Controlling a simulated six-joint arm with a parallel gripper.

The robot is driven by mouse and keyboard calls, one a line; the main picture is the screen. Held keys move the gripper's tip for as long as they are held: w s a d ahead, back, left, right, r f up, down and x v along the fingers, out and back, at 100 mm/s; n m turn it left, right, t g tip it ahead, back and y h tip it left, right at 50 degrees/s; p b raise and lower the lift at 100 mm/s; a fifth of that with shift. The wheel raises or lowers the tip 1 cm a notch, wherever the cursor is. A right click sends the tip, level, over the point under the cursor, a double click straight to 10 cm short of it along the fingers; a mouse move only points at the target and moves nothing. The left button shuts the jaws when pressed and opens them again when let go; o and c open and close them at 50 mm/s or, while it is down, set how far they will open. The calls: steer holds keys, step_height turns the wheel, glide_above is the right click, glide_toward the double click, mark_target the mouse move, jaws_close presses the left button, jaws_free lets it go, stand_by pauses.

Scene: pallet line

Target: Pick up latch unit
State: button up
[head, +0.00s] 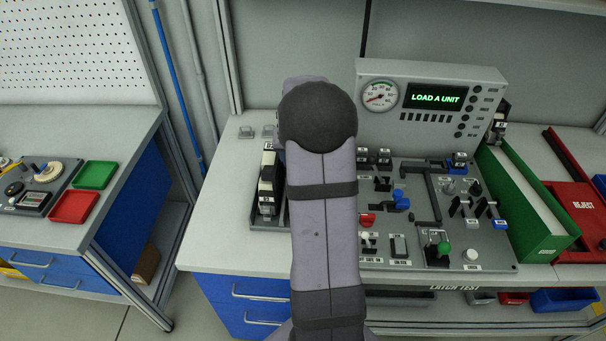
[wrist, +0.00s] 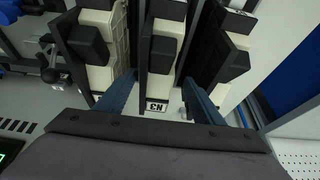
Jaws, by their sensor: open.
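Several latch units, cream with black blocks, stand side by side between dark dividers in the wrist view. The middle latch unit (wrist: 165,62) carries a white label that appears upside down and seems to read N3. My gripper (wrist: 159,82) is open, with one blue finger on each side of the middle unit's near end; I cannot tell whether either finger touches it. Another latch unit (wrist: 98,55) is on the left and another (wrist: 232,65) on the right. In the head view a latch unit (head: 267,185) shows in a dark rack left of my arm, which hides my gripper.
The test panel (head: 400,215) with levers and knobs lies right of my arm, under a display (head: 436,97) reading LOAD A UNIT. A green bin (head: 530,210) and a red reject tray (head: 580,215) are further right. The bench left of the rack is mostly clear.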

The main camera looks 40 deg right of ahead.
steer(key=shift+s+p+x, duration=0.1)
steer(key=shift+p+x, duration=0.85)
steer(key=shift+x, duration=0.9)
steer(key=shift+s+p+x, duration=0.15)
steer(key=shift+p+x, duration=0.8)
steer(key=shift+x, duration=0.85)
steer(key=shift+f, duration=0.1)
steer(key=shift+c, duration=0.6)
steer(key=shift+d, duration=0.1)
steer(key=c, duration=1.3)
step_height(320, 180, up, 10)
steer(key=b, duration=0.3)
step_height(320, 180, up, 7)
steer(key=p, duration=0.5)
steer(key=shift+r, duration=0.2)
